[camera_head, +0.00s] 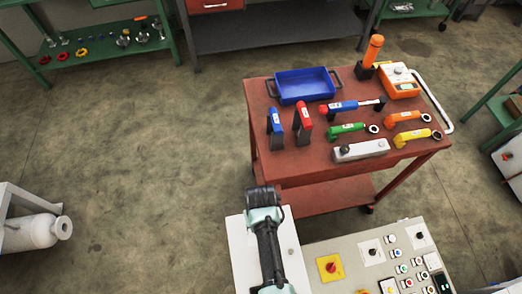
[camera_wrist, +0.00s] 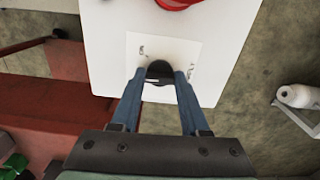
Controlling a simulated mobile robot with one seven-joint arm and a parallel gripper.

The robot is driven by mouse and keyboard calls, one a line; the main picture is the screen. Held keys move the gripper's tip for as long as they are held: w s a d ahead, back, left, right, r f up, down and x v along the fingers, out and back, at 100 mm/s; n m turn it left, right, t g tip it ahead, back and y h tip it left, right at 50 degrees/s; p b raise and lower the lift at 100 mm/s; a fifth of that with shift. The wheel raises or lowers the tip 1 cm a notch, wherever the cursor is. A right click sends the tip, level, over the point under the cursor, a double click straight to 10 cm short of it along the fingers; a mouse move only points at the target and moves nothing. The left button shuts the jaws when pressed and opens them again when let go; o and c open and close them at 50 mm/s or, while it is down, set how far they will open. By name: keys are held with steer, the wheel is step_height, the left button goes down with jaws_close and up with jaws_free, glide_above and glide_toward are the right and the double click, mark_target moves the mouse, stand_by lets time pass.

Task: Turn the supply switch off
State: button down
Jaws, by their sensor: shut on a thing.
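In the wrist view my gripper (camera_wrist: 159,76) is shut on a dark rotary knob (camera_wrist: 159,70), with one blue finger on each side of it. The knob sits on a pale label plate (camera_wrist: 146,48) on a white panel (camera_wrist: 112,30); the label's lettering is partly hidden by the fingers. I take this knob for the supply switch, though its full name cannot be read. In the head view my arm reaches over the white cabinet (camera_head: 240,258); there the knob and my fingertips are hidden by the arm.
A red object (camera_wrist: 178,3) is close by on the white panel. A control panel (camera_head: 345,245) with a red switch on yellow (camera_head: 330,267) and several buttons stands right of my arm. Behind is a red tool cart (camera_head: 290,165) with coloured tools and a blue tray (camera_head: 303,87).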

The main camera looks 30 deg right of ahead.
steer(key=n, duration=0.4)
steer(key=shift+n+p, duration=0.3)
steer(key=shift+p, duration=0.1)
steer(key=shift+n, duration=1.8)
steer(key=shift+c, duration=2)
jaws_free()
steer(key=shift+r, duration=0.1)
step_height(320, 180, up, 13)
